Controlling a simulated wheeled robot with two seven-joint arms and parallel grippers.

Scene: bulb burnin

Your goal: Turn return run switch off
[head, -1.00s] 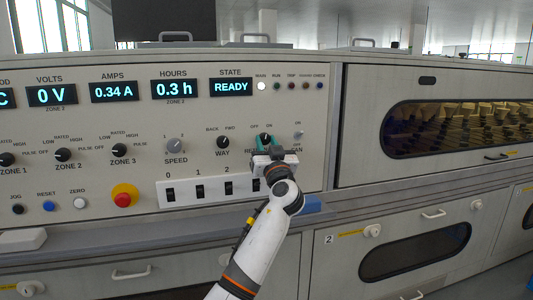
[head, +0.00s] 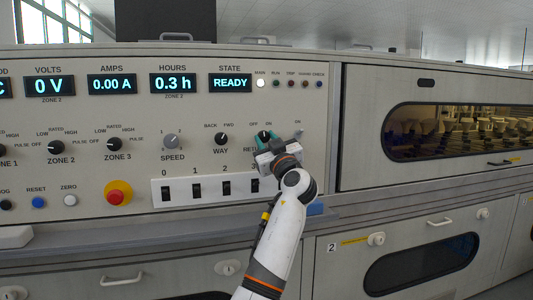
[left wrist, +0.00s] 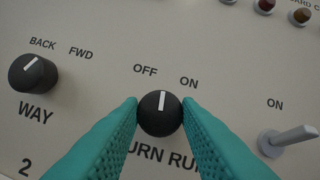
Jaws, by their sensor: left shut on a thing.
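The return run knob (left wrist: 160,113) is black and round with a white pointer line. In the left wrist view its pointer stands between the OFF and ON marks. My left gripper (left wrist: 159,108) has its teal fingers closed on the two sides of this knob. In the head view the left gripper (head: 264,143) reaches the panel and is tilted; the knob (head: 265,134) shows just above it. The RETURN RUN label is partly hidden by the fingers. My right gripper is not in view.
The WAY knob (left wrist: 33,75) is left of the gripper and a metal toggle (left wrist: 288,140) is close on its right. Below are a row of numbered rocker switches (head: 226,188) and a red stop button (head: 117,193). The STATE display (head: 230,83) reads READY.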

